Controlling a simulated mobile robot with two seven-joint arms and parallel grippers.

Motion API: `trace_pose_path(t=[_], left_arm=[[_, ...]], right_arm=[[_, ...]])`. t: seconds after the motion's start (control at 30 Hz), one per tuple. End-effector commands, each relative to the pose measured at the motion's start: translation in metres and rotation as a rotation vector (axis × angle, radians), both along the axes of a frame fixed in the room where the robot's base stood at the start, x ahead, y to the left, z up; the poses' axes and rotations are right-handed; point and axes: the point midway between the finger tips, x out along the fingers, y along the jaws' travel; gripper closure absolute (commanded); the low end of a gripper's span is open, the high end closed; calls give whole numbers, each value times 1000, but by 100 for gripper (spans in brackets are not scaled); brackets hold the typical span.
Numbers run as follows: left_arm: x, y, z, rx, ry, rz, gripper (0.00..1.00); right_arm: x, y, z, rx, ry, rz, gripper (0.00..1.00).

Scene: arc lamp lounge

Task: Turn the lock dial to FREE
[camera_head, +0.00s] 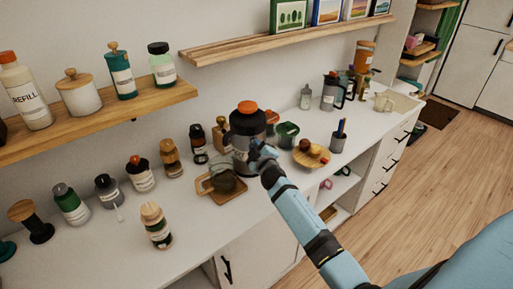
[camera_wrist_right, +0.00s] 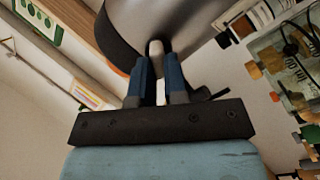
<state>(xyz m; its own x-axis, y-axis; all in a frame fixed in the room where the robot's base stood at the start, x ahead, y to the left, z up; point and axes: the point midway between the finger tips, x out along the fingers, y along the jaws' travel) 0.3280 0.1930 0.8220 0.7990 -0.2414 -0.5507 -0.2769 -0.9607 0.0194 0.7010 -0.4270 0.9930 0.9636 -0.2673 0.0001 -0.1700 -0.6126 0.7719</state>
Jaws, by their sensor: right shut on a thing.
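A large dark canister with an orange top (camera_head: 247,120) stands on the counter in the head view. Its grey, rounded body (camera_wrist_right: 185,15) fills the top of the right wrist view. My right gripper (camera_head: 257,152) is at the canister's front right side. In the right wrist view its two blue fingers (camera_wrist_right: 159,72) are closed around a small pale knob (camera_wrist_right: 156,47) on the body, which looks like the lock dial. Any FREE marking is too small or hidden to read. My left gripper is in neither view.
A glass pot on a wooden tray (camera_head: 229,199) stands close in front of the canister. A green container (camera_head: 287,134) and a round wooden board (camera_head: 311,158) are to the right. Several bottles and jars line the counter on the left, below a wooden shelf (camera_head: 90,120).

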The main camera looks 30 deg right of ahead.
Motion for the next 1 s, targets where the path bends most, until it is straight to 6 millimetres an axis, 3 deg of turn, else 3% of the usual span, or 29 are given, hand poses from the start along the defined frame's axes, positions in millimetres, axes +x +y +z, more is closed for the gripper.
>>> trace_pose_path(t=[0.6, 1.0], left_arm=[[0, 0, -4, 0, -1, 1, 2], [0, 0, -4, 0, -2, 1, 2]], right_arm=[[0, 2, -4, -515, 144, 1, 100], [0, 2, -5, -664, 186, 1, 100]])
